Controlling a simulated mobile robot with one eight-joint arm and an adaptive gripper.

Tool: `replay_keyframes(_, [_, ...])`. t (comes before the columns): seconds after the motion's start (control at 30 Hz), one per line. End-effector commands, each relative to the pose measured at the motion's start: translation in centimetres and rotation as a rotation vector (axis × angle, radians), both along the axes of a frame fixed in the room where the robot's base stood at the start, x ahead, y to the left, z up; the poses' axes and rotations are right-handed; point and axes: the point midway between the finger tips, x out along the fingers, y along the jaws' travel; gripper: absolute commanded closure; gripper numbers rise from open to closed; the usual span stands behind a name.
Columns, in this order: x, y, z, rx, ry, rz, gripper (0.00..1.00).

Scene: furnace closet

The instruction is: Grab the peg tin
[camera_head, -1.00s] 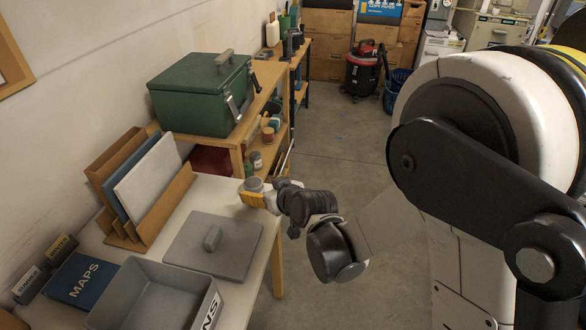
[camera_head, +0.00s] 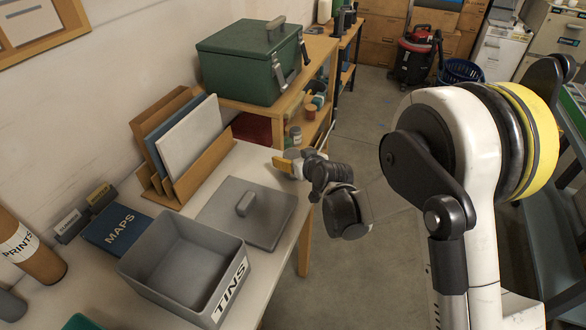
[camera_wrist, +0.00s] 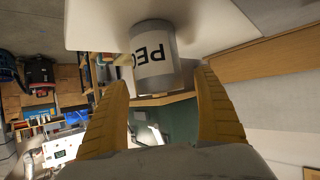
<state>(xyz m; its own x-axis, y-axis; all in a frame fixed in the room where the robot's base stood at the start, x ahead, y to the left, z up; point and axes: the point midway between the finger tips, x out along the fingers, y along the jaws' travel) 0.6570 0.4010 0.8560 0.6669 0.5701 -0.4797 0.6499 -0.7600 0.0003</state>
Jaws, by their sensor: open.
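The peg tin (camera_wrist: 153,58) is a grey can with a white label lettered "PEG", standing on the white table top in the wrist view, which shows it upside down. My gripper (camera_wrist: 161,80) is open, with one yellow finger on each side of the picture. The tin lies just beyond the fingertips, roughly between them, and nothing is gripped. In the head view my gripper (camera_head: 284,164) is at the table's far right corner, near table height.
A grey bin (camera_head: 137,262) marked "TINS" stands open and empty on the table, beside a flat grey lid (camera_head: 268,222). A wooden file rack (camera_head: 206,172) and a blue maps box (camera_head: 118,230) stand behind. A green chest (camera_head: 240,75) sits on the shelf unit beyond.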

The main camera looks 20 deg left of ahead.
Motion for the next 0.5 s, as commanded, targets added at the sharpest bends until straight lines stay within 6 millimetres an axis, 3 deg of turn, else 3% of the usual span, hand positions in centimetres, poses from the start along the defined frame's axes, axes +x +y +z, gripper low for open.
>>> replay_keyframes(0.27, [0.39,0.35,-0.15,0.000,0.000,0.000,0.21])
replay_keyframes(0.37, [0.38,0.34,-0.15,0.000,0.000,0.000,0.45])
replay_keyframes(0.5, [0.38,0.32,-0.16,0.001,0.001,0.000,0.87])
